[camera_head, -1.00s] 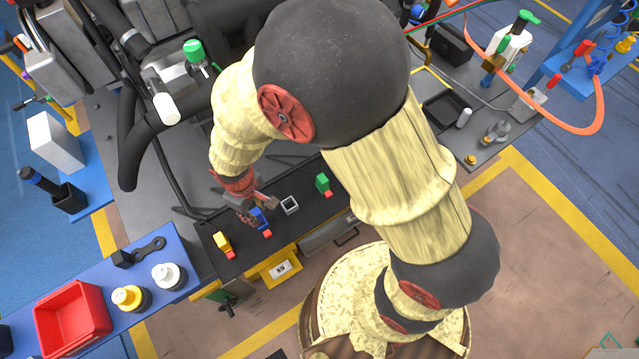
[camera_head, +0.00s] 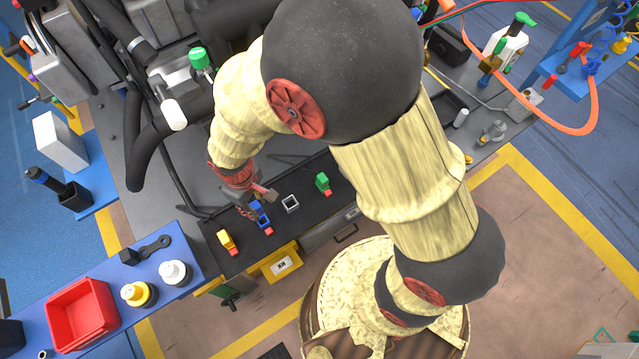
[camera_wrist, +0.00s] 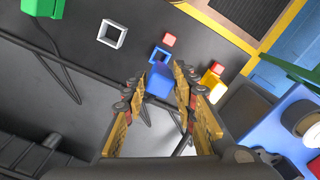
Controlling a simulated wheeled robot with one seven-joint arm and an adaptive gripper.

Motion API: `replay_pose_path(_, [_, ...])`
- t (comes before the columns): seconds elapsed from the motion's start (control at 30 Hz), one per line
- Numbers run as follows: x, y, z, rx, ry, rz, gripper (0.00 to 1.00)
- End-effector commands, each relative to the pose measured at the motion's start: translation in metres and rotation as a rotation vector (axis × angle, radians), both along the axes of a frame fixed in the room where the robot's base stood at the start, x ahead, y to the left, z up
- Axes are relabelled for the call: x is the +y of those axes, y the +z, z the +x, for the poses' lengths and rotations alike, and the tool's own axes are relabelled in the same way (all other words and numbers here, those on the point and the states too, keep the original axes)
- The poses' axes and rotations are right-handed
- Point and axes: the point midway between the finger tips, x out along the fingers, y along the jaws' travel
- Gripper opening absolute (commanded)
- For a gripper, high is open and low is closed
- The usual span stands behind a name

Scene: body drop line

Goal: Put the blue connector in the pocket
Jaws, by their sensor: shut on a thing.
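The blue connector (camera_head: 262,212) is between the fingers of my gripper (camera_head: 257,200), on or just above the dark mat. In the wrist view the fingers (camera_wrist: 163,75) close on both sides of the blue block (camera_wrist: 158,83). A small blue square outline (camera_wrist: 160,53) and a red block (camera_wrist: 169,39) show beyond it; I cannot tell if they join the connector. A light grey, open square pocket (camera_head: 290,203) stands to the right of the connector, and shows upper left in the wrist view (camera_wrist: 112,34). It looks empty.
A green connector (camera_head: 322,181) stands right of the pocket and a yellow one (camera_head: 226,239) left of my gripper. A blue side table (camera_head: 205,265) at lower left holds a red bin (camera_head: 82,313) and bottles. Black hoses (camera_head: 133,150) lie at the left.

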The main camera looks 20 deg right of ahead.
Motion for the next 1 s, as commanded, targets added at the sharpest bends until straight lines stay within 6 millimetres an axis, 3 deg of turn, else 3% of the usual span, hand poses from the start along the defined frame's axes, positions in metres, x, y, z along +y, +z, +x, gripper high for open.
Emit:
replay_pose_path(0.13, [0.0,0.0,0.0,0.0,0.0,0.0,0.0])
replay_pose_path(0.23, [-0.011,0.0,0.003,0.0,-0.006,0.0,0.0])
replay_pose_path(0.7, [-0.09,0.0,0.022,0.001,-0.022,-0.001,0.0])
replay_pose_path(1.0, [-0.097,-0.008,0.024,0.001,-0.019,-0.001,0.0])
